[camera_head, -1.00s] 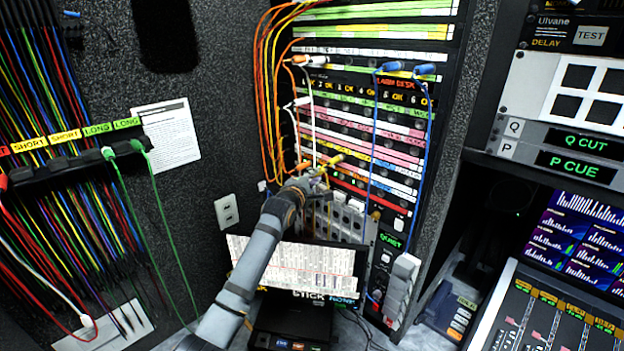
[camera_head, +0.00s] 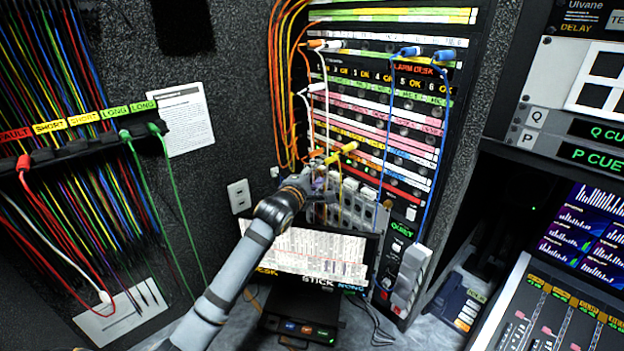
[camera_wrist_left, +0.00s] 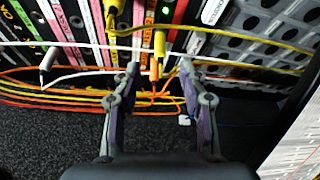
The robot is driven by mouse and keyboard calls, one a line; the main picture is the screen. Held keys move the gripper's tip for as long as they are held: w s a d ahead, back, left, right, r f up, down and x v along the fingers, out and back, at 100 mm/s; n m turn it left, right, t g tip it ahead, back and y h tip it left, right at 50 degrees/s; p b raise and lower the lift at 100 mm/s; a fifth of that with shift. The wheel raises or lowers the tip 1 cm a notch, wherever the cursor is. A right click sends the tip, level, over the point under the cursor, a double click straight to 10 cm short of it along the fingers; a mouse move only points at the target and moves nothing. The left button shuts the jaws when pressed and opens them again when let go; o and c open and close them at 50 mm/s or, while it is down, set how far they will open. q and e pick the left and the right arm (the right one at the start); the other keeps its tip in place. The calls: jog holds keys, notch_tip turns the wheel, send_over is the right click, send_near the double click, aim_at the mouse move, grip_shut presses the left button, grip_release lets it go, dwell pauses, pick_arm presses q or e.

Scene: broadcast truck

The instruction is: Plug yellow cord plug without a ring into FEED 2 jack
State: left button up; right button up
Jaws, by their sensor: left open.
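My left gripper (camera_head: 318,182) is at the lower left of the patch rack, beside the plugs. In the left wrist view its two fingers (camera_wrist_left: 158,74) are spread apart. A yellow plug (camera_wrist_left: 160,43) stands in the rack just beyond the fingertips. An orange plug (camera_wrist_left: 154,70) shows between the tips. I cannot tell whether either touches a finger. A second yellow plug (camera_wrist_left: 113,22) is further left. In the head view a yellow plug (camera_head: 347,148) sticks out just above the gripper. I cannot make out any ring or the FEED 2 label. My right gripper is out of view.
Orange and white cords (camera_head: 281,90) hang along the rack's left side. Blue cords (camera_head: 441,110) hang at its right. In the wrist view a white cord (camera_wrist_left: 75,46) and yellow cords cross near the fingers. A monitor (camera_head: 310,256) stands below the gripper.

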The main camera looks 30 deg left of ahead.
pick_arm(q)
jog(key=s, duration=0.4)
jog(key=shift+d+r, duration=0.1)
jog(key=shift+r, duration=0.05)
dwell(0.5)
